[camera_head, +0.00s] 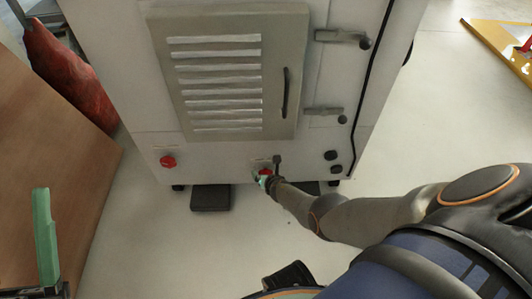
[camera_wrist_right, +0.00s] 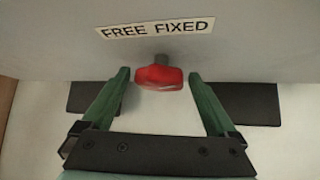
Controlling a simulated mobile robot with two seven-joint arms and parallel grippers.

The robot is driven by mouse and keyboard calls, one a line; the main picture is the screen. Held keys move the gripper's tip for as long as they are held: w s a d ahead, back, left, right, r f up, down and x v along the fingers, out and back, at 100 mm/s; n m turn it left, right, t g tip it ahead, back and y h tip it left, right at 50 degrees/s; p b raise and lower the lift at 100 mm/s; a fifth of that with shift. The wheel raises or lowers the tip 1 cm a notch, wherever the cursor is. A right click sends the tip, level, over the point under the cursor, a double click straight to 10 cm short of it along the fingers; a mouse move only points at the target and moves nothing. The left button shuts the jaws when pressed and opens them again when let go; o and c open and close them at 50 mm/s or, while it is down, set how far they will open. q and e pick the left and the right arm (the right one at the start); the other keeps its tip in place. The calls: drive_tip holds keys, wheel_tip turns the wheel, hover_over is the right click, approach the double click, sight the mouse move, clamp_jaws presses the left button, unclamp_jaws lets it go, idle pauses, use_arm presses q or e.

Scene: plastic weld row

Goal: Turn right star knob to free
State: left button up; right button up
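The right star knob (camera_wrist_right: 158,77) is red and sits on a short grey stem below a label (camera_wrist_right: 155,28) reading "FREE FIXED". In the head view the knob (camera_head: 264,171) is low on the machine front, partly hidden by my right gripper (camera_head: 262,181). In the right wrist view my right gripper (camera_wrist_right: 158,78) is open, with one green finger on each side of the knob and a gap to both. A second red knob (camera_head: 168,161) sits at the machine's lower left. Of my left gripper (camera_head: 45,238), one green finger shows at the left edge.
The machine cabinet (camera_head: 140,100) has a louvred door (camera_head: 290,35), two latches and small black knobs (camera_head: 330,155) at the lower right. A dark foot pad (camera_head: 210,198) lies on the floor below. A brown board (camera_head: 60,190) stands at left.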

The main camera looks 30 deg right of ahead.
drive_tip(key=c, duration=1.3)
drive_tip(key=shift+a, duration=0.15)
drive_tip(key=shift+w+n+g+h, duration=0.1)
drive_tip(key=shift+n+g+h, duration=0.2)
drive_tip(key=shift+g+h, duration=0.1)
drive_tip(key=shift+f+n+g+h+b, duration=0.1)
drive_tip(key=shift+n+g+h+b, duration=0.6)
drive_tip(key=shift+h+b, duration=0.45)
drive_tip(key=shift+h, duration=0.35)
drive_tip(key=o, duration=1.4)
drive_tip(key=shift+r, duration=0.2)
